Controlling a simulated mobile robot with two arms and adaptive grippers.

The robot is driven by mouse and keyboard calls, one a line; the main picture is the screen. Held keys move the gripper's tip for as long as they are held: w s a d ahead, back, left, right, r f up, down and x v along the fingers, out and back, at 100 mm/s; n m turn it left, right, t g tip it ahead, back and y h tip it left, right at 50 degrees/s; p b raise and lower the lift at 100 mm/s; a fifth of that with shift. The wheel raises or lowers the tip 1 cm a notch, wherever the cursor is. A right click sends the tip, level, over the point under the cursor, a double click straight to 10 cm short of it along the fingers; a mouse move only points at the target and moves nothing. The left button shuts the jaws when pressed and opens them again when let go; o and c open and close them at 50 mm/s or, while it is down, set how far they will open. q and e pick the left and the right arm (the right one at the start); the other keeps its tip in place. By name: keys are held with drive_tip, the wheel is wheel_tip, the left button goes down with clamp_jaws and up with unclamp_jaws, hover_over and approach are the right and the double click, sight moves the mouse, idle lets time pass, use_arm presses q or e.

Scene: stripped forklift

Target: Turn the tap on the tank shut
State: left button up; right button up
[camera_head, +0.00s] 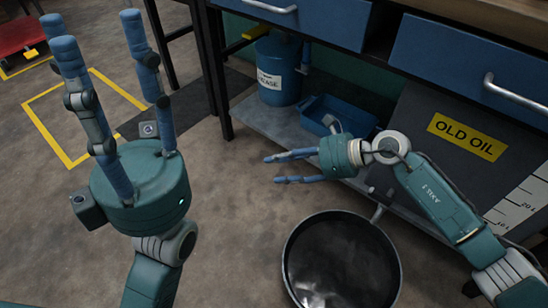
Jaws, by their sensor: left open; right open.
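The dark grey tank (425,112) with a yellow OLD OIL label stands at the right, under the workbench. A short grey piece (377,213) shows low at the tank's front, above the edge of a round black pan (343,262); I cannot tell whether it is the tap's spout. My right forearm and wrist cover that part of the tank, and the tap's handle is not clearly visible. My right gripper (274,169) is open and empty, pointing left, in front of the lower shelf. My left gripper (92,32) is open and empty, raised with fingers up at the left.
A blue GREASE drum (280,68) and a blue tray (338,116) stand on the lower shelf (262,116). Blue drawers (470,62) with metal handles overhang the tank. A red cart (20,36) is at the far left. The floor between my grippers is clear.

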drive_tip(key=shift+a+r+m+t+y, duration=0.3)
drive_tip(key=shift+a+r+m+y, duration=0.4)
drive_tip(key=shift+a+r, duration=0.6)
drive_tip(key=shift+s+d+r, duration=0.1)
drive_tip(key=shift+s, duration=0.05)
